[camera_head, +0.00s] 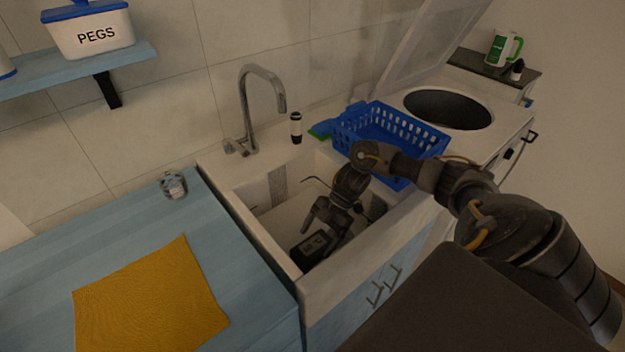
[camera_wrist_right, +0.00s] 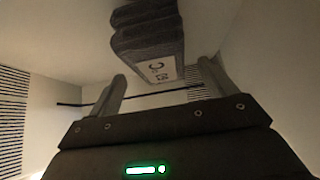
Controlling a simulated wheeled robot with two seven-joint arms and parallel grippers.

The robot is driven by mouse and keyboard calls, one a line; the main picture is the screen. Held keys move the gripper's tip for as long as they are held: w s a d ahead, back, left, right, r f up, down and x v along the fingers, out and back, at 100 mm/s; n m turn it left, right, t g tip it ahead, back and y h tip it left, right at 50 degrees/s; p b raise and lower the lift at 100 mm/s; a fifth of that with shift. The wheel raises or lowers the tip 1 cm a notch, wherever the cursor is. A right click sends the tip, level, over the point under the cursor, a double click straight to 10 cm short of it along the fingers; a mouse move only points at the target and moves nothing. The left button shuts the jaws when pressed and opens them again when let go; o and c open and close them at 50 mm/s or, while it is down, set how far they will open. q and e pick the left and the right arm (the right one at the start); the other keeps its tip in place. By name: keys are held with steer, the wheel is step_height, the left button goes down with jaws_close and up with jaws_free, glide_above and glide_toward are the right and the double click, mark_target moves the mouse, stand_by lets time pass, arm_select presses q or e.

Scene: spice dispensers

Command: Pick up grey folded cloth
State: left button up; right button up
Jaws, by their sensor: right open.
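The grey folded cloth (camera_wrist_right: 150,40) shows in the right wrist view as a dark grey stack of folds with a pale printed mark on its end. It lies ahead of my right gripper (camera_wrist_right: 162,72), whose two fingers are apart, with nothing clearly held between them. In the head view my right gripper (camera_head: 318,232) reaches down into the white sink (camera_head: 250,228). A dark boxy shape is at its end there, and I cannot tell whether it is the cloth or part of the gripper. My left gripper is not in view.
The sink walls enclose the right gripper closely. A faucet (camera_head: 248,115) stands behind, and a blue basket (camera_head: 375,130) sits right of the sink. A yellow cloth (camera_head: 150,300) and a small glass jar (camera_head: 173,185) are on the blue counter (camera_head: 60,262). An open-lidded washer (camera_head: 500,125) is beyond.

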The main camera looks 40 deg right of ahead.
mark_target(313, 244)
steer(key=x, duration=0.5)
steer(key=shift+p, duration=0.3)
steer(key=c, duration=1.1)
steer(key=shift+r, duration=5.05)
